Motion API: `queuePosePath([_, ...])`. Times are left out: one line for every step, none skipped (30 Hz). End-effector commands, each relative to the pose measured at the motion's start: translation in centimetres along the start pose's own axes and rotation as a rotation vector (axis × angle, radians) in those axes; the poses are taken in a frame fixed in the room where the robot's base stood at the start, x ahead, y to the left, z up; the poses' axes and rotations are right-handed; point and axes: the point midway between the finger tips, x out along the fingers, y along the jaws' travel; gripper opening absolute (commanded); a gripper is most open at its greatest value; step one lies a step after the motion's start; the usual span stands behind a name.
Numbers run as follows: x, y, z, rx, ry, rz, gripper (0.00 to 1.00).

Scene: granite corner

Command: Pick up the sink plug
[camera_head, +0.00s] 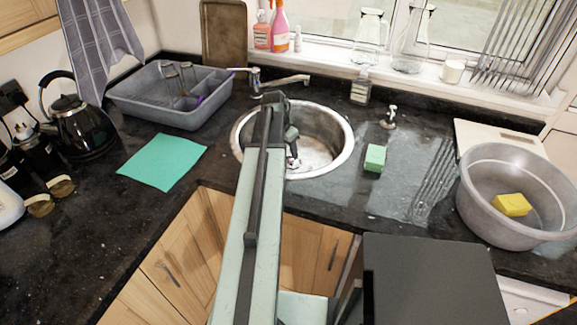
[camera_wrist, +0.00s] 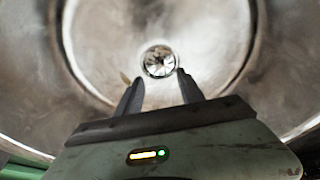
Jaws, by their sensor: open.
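In the wrist view, a small round shiny metal piece (camera_wrist: 159,61) sits at the middle of the sink floor. I cannot tell whether it is the sink plug or the drain fitting. My gripper (camera_wrist: 159,80) is open and points down at it, with one finger on either side below it in the picture and nothing between them. A small tan sliver shows beside the left fingertip; I cannot tell what it is. In the head view my gripper (camera_head: 293,162) is inside the round steel sink (camera_head: 343,155), and my arm hides the sink's left part.
A tap (camera_head: 285,82) reaches over the sink's back. A green sponge (camera_head: 375,158) lies on the counter to the right, near a grey basin (camera_head: 478,213) holding a yellow sponge (camera_head: 511,204). A teal cloth (camera_head: 163,161) and grey dish tub (camera_head: 160,112) are left.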

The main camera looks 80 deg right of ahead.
Motion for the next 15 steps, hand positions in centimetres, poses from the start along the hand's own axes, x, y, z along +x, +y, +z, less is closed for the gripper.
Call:
queuePosePath([0.5, -0.1, 0.2, -0.002, 0.000, -0.001, 0.45])
queuePosePath([0.4, -0.2, 0.2, -0.004, 0.000, -0.001, 0.45])
queuePosePath([0.3, -0.2, 0.3, -0.005, 0.000, -0.002, 0.45])
queuePosePath([0.5, -0.3, 0.3, -0.006, 0.000, -0.002, 0.45])
queuePosePath([0.7, -0.3, 0.3, -0.007, 0.000, -0.002, 0.45])
queuePosePath([1.1, -0.3, 0.4, -0.007, 0.000, -0.002, 0.45])
queuePosePath([1.6, -0.3, 0.4, -0.008, 0.000, -0.002, 0.45])
queuePosePath([2.1, -0.3, 0.4, -0.008, 0.000, -0.003, 0.45])
queuePosePath([2.9, -0.3, 0.4, -0.009, 0.000, -0.003, 0.45])
queuePosePath([3.5, -0.3, 0.4, -0.009, 0.000, -0.003, 0.45])
queuePosePath([4.0, -0.3, 0.4, -0.010, 0.000, -0.003, 0.45])
queuePosePath([4.7, -0.3, 0.4, -0.011, 0.000, -0.003, 0.45])
queuePosePath([5.1, -0.3, 0.4, -0.012, -0.001, -0.004, 0.45])
queuePosePath([5.4, -0.4, 0.4, -0.012, -0.001, -0.004, 0.45])
queuePosePath([5.6, -0.4, 0.4, -0.012, -0.001, -0.004, 0.45])
